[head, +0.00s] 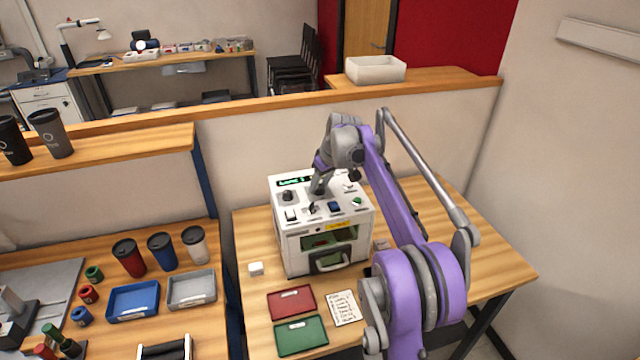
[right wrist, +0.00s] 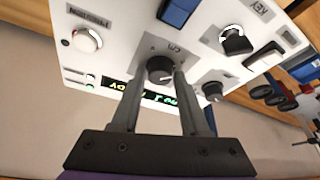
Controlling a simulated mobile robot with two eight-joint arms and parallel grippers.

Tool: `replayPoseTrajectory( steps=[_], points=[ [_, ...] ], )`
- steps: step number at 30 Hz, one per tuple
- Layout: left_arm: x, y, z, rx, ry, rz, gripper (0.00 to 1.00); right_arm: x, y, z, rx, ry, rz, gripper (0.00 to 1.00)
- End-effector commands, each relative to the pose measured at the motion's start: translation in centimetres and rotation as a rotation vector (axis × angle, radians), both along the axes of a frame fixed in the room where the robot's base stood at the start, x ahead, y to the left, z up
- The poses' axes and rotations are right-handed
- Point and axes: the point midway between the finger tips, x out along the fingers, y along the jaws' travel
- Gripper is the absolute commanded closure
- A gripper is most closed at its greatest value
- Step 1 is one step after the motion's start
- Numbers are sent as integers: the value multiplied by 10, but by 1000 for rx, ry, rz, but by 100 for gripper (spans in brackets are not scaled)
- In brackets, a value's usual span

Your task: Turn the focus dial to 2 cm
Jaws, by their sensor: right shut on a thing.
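The focus dial (right wrist: 160,70) is a dark round knob on the white top panel, with "CM" printed beside it. It shows in the right wrist view between the fingers of my right gripper (right wrist: 157,82), which is shut on it. In the head view my right gripper (head: 318,188) reaches down onto the top of the white laser marker (head: 297,240), and its fingers hide the dial. A dark display with green and yellow text (right wrist: 160,99) lies behind the dial, partly covered by the fingers; I cannot read its value surely. My left gripper is not in view.
Red (head: 291,303) and green trays (head: 301,336) and a note (head: 345,308) lie before the machine.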

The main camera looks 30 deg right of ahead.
Motion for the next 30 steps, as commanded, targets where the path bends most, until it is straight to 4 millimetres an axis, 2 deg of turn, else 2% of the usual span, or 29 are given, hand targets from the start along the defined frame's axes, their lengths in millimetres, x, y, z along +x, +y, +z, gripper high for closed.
replayPoseTrajectory(
  steps=[11, 30],
  points=[
    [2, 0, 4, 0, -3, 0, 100, 0, 2, 1, 0, 0, -159, 100],
    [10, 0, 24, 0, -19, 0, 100, 2, 6, 1, -1, 1, -754, 100]
  ],
)
